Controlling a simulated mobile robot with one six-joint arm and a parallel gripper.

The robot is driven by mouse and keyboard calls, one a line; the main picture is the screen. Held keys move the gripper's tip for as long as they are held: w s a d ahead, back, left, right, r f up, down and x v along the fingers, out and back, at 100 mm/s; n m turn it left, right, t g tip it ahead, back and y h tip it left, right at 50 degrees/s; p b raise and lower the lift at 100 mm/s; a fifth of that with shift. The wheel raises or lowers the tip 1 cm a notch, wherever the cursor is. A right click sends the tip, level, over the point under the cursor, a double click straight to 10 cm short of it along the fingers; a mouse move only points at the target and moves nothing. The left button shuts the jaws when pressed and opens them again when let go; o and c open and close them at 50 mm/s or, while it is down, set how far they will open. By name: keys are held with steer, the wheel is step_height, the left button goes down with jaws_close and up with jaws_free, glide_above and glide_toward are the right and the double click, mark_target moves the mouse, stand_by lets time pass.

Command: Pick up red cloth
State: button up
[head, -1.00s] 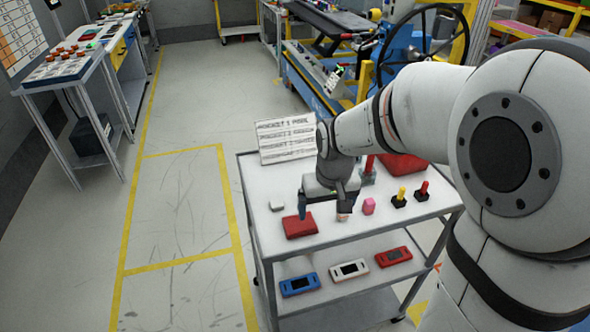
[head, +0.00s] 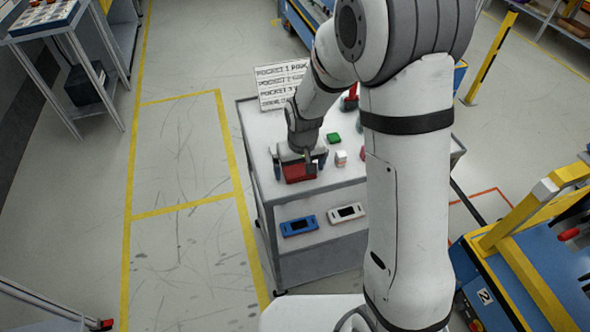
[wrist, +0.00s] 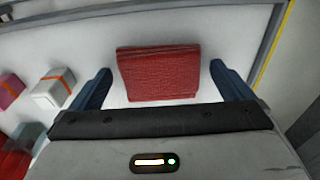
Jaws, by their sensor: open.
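The red cloth (head: 299,173) lies folded on the top shelf of the white cart, near its left front edge. In the wrist view the red cloth (wrist: 159,73) is a flat red rectangle centred between my two blue fingers. My gripper (head: 298,168) is over the cloth and open, with a finger to each side. In the wrist view my gripper (wrist: 158,85) shows a gap between each finger and the cloth. I cannot tell how high the fingertips are above the shelf.
A sign (head: 280,85) stands at the cart's back. The lower shelf holds a blue device (head: 298,226) and a white device (head: 346,213). My arm hides the cart's right part.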

mark_target(299, 170)
steer(key=shift+f, duration=0.1)
steer(key=c, duration=0.9)
steer(key=shift+c, duration=0.2)
step_height(299, 170, up, 10)
steer(key=b, duration=0.1)
steer(key=o, duration=0.4)
steer(key=c, duration=0.3)
steer(key=shift+s, duration=0.1)
